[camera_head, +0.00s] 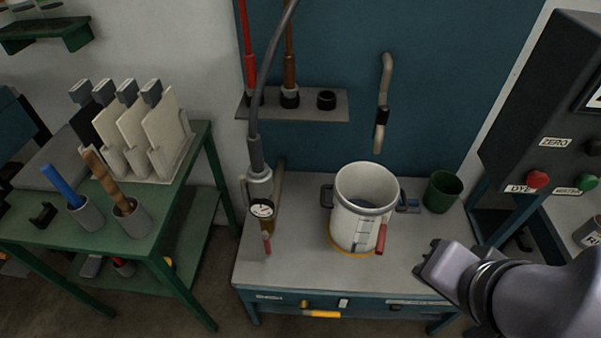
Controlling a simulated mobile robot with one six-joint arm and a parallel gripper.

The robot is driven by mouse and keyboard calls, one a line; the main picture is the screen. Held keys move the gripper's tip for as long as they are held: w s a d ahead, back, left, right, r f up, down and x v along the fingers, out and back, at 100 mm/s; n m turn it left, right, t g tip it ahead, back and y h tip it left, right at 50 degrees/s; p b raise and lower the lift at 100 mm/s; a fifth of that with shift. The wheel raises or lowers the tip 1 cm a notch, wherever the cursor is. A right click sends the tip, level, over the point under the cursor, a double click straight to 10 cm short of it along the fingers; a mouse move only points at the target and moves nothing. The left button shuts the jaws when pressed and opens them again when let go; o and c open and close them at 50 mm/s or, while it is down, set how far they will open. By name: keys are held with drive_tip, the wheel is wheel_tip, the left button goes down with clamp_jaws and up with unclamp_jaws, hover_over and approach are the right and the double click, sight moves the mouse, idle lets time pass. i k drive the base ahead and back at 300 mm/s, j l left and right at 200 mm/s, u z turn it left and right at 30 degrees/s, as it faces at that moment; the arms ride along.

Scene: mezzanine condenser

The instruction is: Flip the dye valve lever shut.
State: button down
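No lever in the camera view carries a readable dye valve label. A red handle (381,238) stands upright at the right front of the white pot (346,232). A small reddish handle (266,243) hangs below the round gauge (262,210) on the hose fitting. A yellow-orange handle (322,314) lies along the bench's front panel. A red button (537,180) marked DYE is on the dark control box. My gripper (428,258) is right of the pot, near the bench's right front, apart from these handles. Its finger gap is not clear, and nothing shows in it.
The grey-topped bench (290,265) has free room at its front. A green cup (442,191) stands right of the pot. A curved pipe (383,95) hangs above. The control box (545,110) overhangs the right side. A green table (170,215) with tools is left.

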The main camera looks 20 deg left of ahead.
sight(265, 239)
drive_tip(key=u, duration=1.35)
drive_tip(key=i+l+u, duration=0.3)
drive_tip(key=i+j, duration=0.05)
drive_tip(key=i, duration=0.05)
